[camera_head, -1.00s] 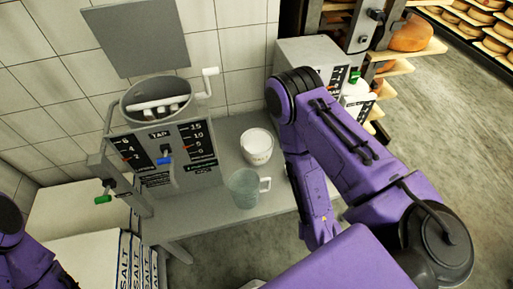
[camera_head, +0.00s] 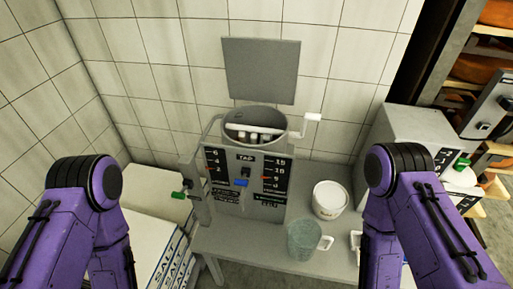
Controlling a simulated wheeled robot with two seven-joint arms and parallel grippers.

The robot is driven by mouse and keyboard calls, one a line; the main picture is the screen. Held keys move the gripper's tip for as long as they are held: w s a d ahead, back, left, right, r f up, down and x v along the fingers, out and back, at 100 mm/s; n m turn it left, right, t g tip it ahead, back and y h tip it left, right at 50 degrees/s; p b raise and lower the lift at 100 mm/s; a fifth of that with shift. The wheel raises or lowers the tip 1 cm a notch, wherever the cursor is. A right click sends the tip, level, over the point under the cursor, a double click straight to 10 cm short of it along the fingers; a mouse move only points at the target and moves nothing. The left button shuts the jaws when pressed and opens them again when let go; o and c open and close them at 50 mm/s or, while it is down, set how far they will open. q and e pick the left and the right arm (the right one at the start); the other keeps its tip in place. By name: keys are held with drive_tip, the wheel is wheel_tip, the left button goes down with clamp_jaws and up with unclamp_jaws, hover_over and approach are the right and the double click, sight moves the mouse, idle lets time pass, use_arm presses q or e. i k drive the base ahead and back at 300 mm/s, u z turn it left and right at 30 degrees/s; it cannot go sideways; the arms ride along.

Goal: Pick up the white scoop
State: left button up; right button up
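No white scoop can be made out for certain. A white piece (camera_head: 355,240) shows at the edge of my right arm, mostly hidden behind it, and I cannot tell what it is. A white tub (camera_head: 329,200) stands on the grey table (camera_head: 228,240). A translucent jug (camera_head: 303,241) with a white handle stands in front of it. My purple arms come in from the left and the right, but neither gripper is in view.
A grey machine (camera_head: 243,178) with an open round vat (camera_head: 254,124) and a white crank handle stands at the back of the table. Salt bags (camera_head: 160,255) are at lower left. A grey box (camera_head: 415,133) and shelves stand at right.

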sight(355, 236)
drive_tip(key=z, duration=1.4)
